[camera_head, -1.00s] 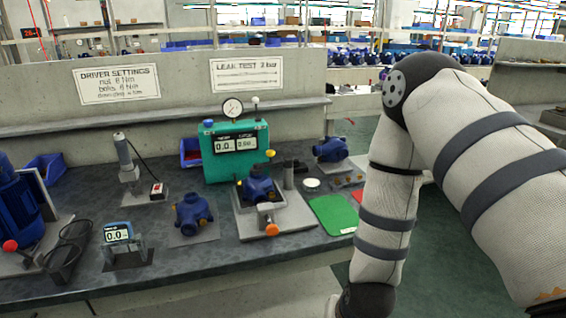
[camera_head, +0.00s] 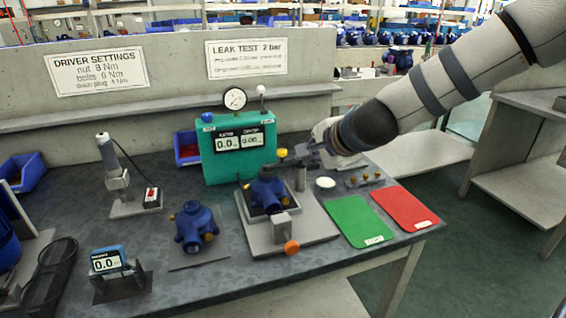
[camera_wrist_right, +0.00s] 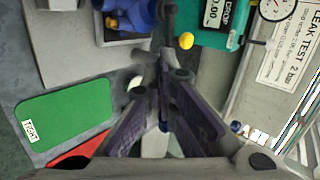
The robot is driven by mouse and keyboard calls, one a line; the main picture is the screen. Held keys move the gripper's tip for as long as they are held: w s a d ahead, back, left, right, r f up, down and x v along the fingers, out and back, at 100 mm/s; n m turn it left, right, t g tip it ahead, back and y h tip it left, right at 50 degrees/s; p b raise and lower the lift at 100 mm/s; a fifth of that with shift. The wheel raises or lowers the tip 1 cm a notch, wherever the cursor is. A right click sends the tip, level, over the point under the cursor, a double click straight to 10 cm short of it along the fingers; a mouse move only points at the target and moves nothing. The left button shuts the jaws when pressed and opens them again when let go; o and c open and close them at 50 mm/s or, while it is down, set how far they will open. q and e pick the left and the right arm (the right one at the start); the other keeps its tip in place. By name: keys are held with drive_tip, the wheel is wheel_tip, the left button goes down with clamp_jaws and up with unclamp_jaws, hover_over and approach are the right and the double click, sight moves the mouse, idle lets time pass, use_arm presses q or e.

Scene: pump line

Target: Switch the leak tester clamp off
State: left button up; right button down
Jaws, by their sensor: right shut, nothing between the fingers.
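The teal leak tester (camera_head: 238,150) stands at the back of the bench, with a round gauge and lit displays. In front of it a blue pump housing (camera_head: 266,190) sits on the grey test fixture (camera_head: 312,226). An orange knob (camera_head: 291,247) is at the fixture's front, and a yellow ball knob (camera_head: 282,153) is by the tester's right side. The yellow knob also shows in the right wrist view (camera_wrist_right: 186,41). My right gripper (camera_head: 306,158) is shut and empty, just right of the yellow knob; I cannot tell whether they touch. My left gripper is not in view.
A green mat (camera_head: 358,222) and a red mat (camera_head: 405,208) lie at the bench's right end. A white round piece (camera_head: 325,183) and brass fittings (camera_head: 365,181) lie near the gripper. Another blue pump (camera_head: 194,228) stands left of the fixture.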

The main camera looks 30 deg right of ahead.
drive_tip(key=b, duration=0.3)
approach(281, 167)
wheel_tip(281, 167, down, 3)
drive_tip(key=w, duration=0.1)
drive_tip(key=w+f, duration=0.1)
drive_tip(key=w+b, duration=0.1)
drive_tip(key=w, duration=0.1)
drive_tip(key=shift+d+f, duration=0.15)
drive_tip(key=shift+d, duration=0.15)
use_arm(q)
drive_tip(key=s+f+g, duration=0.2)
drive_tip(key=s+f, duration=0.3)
use_arm(e)
drive_tip(key=shift+w, duration=0.4)
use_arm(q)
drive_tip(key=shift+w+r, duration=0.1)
use_arm(e)
drive_tip(key=shift+w, duration=0.1)
